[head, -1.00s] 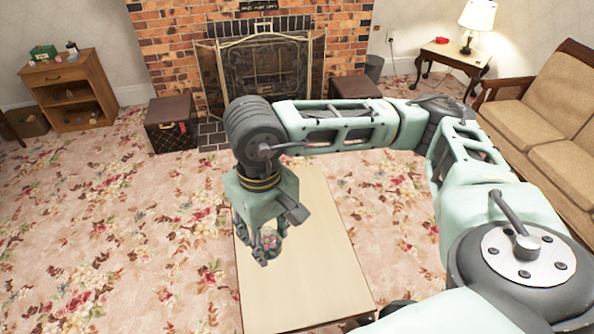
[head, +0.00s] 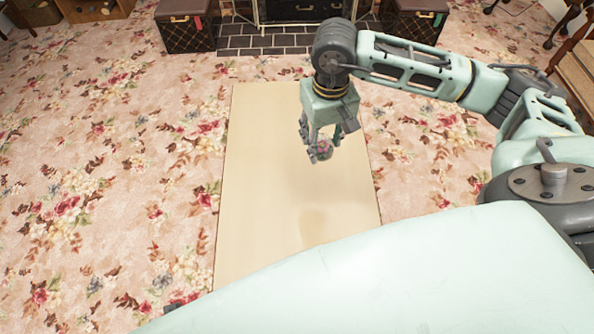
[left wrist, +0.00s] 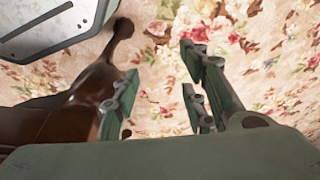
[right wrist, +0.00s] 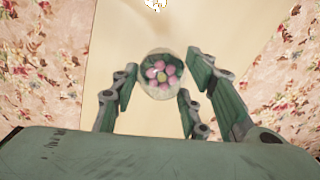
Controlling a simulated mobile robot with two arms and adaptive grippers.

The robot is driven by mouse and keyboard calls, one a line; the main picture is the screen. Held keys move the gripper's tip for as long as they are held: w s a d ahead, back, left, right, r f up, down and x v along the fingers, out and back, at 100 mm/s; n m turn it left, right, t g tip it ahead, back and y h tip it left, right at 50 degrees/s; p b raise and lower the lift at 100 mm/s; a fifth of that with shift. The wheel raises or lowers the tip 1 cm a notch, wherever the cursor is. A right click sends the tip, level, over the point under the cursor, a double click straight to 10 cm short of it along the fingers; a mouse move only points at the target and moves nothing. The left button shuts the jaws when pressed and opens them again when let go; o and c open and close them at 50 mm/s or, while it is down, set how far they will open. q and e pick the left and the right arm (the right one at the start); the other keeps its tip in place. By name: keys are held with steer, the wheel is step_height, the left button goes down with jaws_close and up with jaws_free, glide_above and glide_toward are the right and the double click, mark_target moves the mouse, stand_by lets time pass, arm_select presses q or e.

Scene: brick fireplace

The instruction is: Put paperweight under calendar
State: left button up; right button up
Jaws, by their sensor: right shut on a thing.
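The paperweight is a clear glass ball with pink flowers inside; it shows in the right wrist view (right wrist: 160,72) and in the head view (head: 325,148). My right gripper (head: 320,152) is shut on it and holds it over the pale table top (head: 262,200). In the left wrist view my left gripper (left wrist: 160,92) has its fingers apart with nothing between them, above the floral carpet. The calendar is not seen in any view now.
Two brown chests (head: 190,28) (head: 413,22) stand beside the fireplace hearth (head: 270,40). A dark wooden furniture leg (left wrist: 92,85) is close to my left gripper. The visible table top is bare. My pale green body part covers the lower right of the head view.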

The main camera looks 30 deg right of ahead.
steer(key=d+f+b, duration=0.4)
steer(key=f+b, duration=0.1)
steer(key=f, duration=0.5)
steer(key=w+a+f, duration=0.1)
steer(key=w+f, duration=0.1)
steer(key=w, duration=0.1)
steer(key=w+a+f+b, duration=0.1)
steer(key=w+a+f, duration=0.1)
steer(key=w, duration=0.2)
steer(key=w+a+f, duration=0.1)
steer(key=w+f, duration=0.1)
steer(key=w, duration=0.2)
steer(key=shift+w+a+f+b, duration=0.15)
steer(key=shift+f+b, duration=0.15)
step_height(320, 180, down, 3)
steer(key=shift+b, duration=0.3)
steer(key=shift+w+f, duration=0.1)
steer(key=shift+f, duration=0.4)
arm_select(q)
steer(key=w+v, duration=0.2)
steer(key=v, duration=0.8)
steer(key=shift+w+r+t, duration=0.3)
steer(key=shift+w+t, duration=0.1)
steer(key=shift+w, duration=0.05)
